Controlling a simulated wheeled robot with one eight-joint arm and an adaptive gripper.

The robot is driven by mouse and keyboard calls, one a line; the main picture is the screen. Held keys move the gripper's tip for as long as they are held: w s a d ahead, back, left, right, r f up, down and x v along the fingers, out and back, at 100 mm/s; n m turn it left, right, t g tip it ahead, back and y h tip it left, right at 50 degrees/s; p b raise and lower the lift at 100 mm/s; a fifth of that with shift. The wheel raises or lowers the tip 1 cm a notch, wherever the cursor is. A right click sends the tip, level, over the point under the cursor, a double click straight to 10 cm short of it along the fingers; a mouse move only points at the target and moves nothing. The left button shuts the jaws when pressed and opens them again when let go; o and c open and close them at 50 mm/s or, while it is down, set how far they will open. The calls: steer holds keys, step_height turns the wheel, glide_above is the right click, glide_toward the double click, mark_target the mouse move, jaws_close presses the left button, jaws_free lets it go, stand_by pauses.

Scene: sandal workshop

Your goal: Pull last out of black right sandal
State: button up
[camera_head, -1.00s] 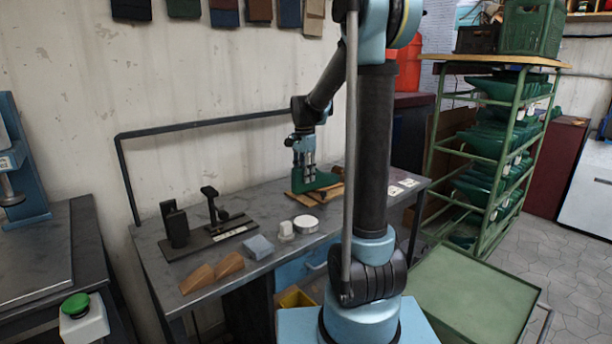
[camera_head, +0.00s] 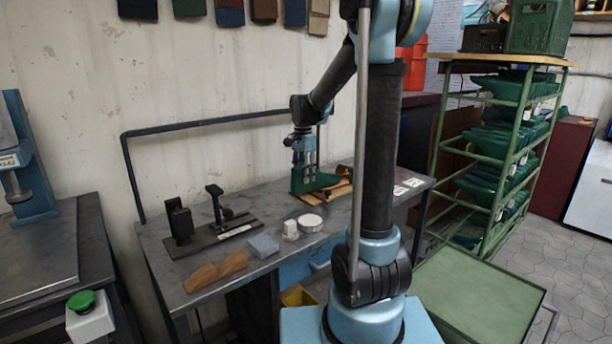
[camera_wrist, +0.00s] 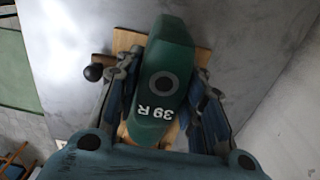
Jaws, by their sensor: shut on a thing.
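The green last (camera_wrist: 165,75), marked "39 R", is between the fingers of my gripper (camera_wrist: 163,88) in the wrist view. My gripper is shut on it, a finger on each side. In the head view the green last (camera_head: 318,182) is under my gripper (camera_head: 304,168), at the left end of a wooden board (camera_head: 335,192) on the bench. The board (camera_wrist: 128,40) also shows beneath the last in the wrist view. I cannot make out the black sandal clearly, nor whether the last still touches it.
The grey bench (camera_head: 275,205) holds a black fixture (camera_head: 205,235), a grey-blue block (camera_head: 263,245), a white round container (camera_head: 310,223) and brown wedges (camera_head: 215,270). A green rack (camera_head: 495,150) stands to the right. A wall rail (camera_head: 215,122) runs behind the bench.

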steer(key=shift+r, duration=0.15)
steer(key=shift+r, duration=3.4)
steer(key=shift+s, duration=0.15)
